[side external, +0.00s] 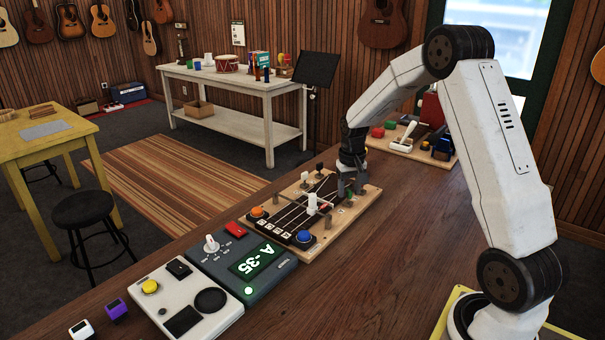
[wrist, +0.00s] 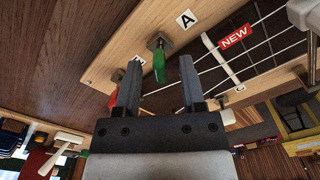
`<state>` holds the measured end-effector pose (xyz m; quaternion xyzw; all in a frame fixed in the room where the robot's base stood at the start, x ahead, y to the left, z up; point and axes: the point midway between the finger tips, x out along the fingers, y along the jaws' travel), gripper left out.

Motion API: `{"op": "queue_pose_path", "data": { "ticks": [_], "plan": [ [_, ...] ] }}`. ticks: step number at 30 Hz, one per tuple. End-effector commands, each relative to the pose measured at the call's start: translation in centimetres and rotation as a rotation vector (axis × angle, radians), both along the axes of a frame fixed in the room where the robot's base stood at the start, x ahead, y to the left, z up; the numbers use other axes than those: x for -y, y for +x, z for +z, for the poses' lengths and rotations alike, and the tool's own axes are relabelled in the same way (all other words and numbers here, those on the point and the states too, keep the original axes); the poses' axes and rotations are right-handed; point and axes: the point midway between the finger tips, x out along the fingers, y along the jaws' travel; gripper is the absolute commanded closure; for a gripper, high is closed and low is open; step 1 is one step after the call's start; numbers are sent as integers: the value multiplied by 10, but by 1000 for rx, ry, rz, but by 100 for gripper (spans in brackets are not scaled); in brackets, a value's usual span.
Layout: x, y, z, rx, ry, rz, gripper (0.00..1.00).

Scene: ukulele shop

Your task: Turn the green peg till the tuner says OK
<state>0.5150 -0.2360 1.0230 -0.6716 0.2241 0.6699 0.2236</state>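The green peg (wrist: 159,66) stands on the wooden board (wrist: 100,62) beside a white tag marked A. In the wrist view it shows between the tips of my gripper (wrist: 159,72), with a gap on each side. My gripper is open; I cannot tell whether the tips reach fully around the peg. In the side view my gripper (side external: 349,193) is low over the board's right part, and a bit of green shows beside it. The tuner (side external: 283,272) is a dark box whose display (side external: 256,260) reads A -35 in green.
A red peg (wrist: 113,101) is partly hidden behind the left finger. The strings and a red NEW tag (wrist: 235,37) lie right of the green peg. Orange (side external: 258,213) and blue (side external: 304,237) buttons sit on the board. A pale box (side external: 219,317) stands left of the tuner.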

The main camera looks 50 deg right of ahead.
Motion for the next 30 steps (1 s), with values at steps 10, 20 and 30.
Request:
{"op": "queue_pose_path", "data": {
  "ticks": [10, 20, 30],
  "plan": [
    [0, 0, 5, 0, 0, 0, 49],
    [0, 0, 42, 1, -1, 0, 49],
    [0, 0, 75, 1, -1, 0, 49]
  ]
}}
